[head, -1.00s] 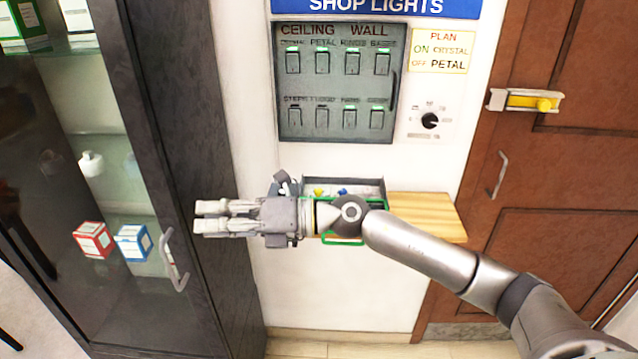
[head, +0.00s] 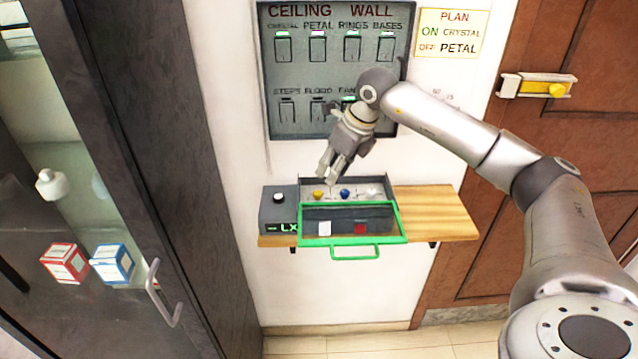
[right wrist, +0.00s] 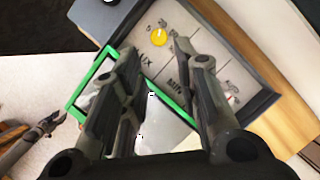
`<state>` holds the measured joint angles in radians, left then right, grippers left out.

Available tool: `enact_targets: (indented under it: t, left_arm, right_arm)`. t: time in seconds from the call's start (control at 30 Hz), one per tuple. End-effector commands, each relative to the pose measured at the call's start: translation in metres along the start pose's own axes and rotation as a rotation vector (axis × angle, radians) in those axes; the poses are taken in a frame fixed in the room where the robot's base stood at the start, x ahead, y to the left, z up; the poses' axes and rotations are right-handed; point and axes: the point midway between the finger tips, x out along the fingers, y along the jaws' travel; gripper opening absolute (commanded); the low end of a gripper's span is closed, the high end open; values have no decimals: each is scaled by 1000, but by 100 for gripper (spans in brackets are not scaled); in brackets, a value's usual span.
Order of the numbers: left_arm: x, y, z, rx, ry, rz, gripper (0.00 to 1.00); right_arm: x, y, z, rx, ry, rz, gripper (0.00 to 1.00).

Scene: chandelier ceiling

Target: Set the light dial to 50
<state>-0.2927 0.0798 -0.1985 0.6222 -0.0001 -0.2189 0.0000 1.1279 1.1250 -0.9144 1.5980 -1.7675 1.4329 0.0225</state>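A grey LX box (head: 278,222) with a white-topped knob (head: 279,198) stands at the left end of the wooden shelf. The wall dial seen earlier beside the switch panel (head: 330,65) is hidden behind my right arm; only faint scale marks show. My right gripper (head: 328,172) points down, open and empty, just above a shallow tray (head: 313,184) with a yellow knob (head: 318,195) and a blue knob (head: 344,194). In the right wrist view its fingers (right wrist: 160,62) are apart over the tray. Part of another gripper, seemingly my left (right wrist: 50,124), shows at the left there, its opening unclear.
A green-framed clear cover (head: 352,240) with a handle hangs at the tray's front. The wooden shelf (head: 435,212) is bare on its right. A glass cabinet with a dark frame (head: 165,150) stands left; a brown door (head: 530,180) with a yellow latch is right.

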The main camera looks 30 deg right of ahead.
Motion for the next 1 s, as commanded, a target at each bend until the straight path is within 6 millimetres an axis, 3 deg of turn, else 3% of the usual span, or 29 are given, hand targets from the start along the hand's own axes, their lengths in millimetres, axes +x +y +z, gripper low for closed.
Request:
enact_targets:
  t: [0.1,0.2,0.43,0.6,0.83,1.0]
  left_arm:
    - [-10,3,22,0,-34,4,40]
    - [-15,4,29,0,-45,6,40]
    - [-20,2,9,1,-17,2,40]
    - [-21,0,-9,2,12,0,40]
    - [-21,0,-2,2,0,1,40]
    - [-21,2,7,2,-13,3,40]
  right_arm:
    - [23,1,1,0,4,4,29]
    - [42,2,1,1,3,6,29]
    - [72,2,1,0,0,4,29]
    - [80,2,1,-2,-1,4,29]
    - [80,2,1,-1,-2,4,28]
    - [80,2,1,-1,-2,4,6]
